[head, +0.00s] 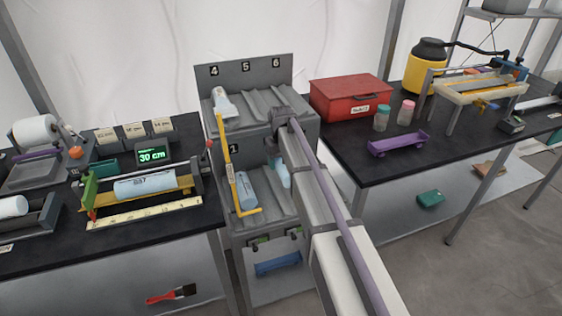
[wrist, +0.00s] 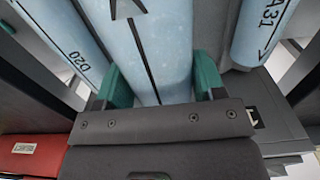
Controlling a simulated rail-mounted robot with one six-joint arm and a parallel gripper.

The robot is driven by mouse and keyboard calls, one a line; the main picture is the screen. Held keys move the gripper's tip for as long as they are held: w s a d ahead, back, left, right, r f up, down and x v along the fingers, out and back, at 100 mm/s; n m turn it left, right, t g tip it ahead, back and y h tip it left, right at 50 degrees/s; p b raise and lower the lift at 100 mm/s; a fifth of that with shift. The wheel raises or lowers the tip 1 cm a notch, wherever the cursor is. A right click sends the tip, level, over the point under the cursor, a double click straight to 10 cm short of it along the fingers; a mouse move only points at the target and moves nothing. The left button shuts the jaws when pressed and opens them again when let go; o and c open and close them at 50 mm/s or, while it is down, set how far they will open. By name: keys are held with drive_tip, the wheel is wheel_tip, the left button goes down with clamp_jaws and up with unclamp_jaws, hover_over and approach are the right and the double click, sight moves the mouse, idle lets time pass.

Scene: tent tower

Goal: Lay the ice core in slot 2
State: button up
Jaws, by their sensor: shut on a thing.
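A light-blue ice core (wrist: 165,55) with a black line mark sits between the green-tipped fingers of my gripper (wrist: 160,88), which are shut on it. In the head view my arm hides the gripper; part of a pale blue core (head: 283,174) shows beside the arm at the grey rack's (head: 240,68) lower level. It is just right of the core in slot 1 (head: 247,190). The wrist view shows the held core between a core marked A31 (wrist: 262,30) and one marked D20 (wrist: 65,38). I cannot tell whether the held core touches the slot floor.
A core lies in slot 4 (head: 223,104) on the upper level. A yellow bracket (head: 229,160) stands at the rack's left. Another core (head: 145,186) lies in a measuring cradle on the left table. A red box (head: 350,97) is on the right table.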

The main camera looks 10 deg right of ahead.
wheel_tip(320, 180, down, 8)
drive_tip(key=b, duration=0.7)
drive_tip(key=shift+r, duration=0.15)
drive_tip(key=shift+f, duration=0.2)
drive_tip(key=shift+c, duration=0.7)
drive_tip(key=shift+b, duration=0.35)
clamp_jaws()
drive_tip(key=o, duration=1.5)
unclamp_jaws()
drive_tip(key=shift+c, duration=0.2)
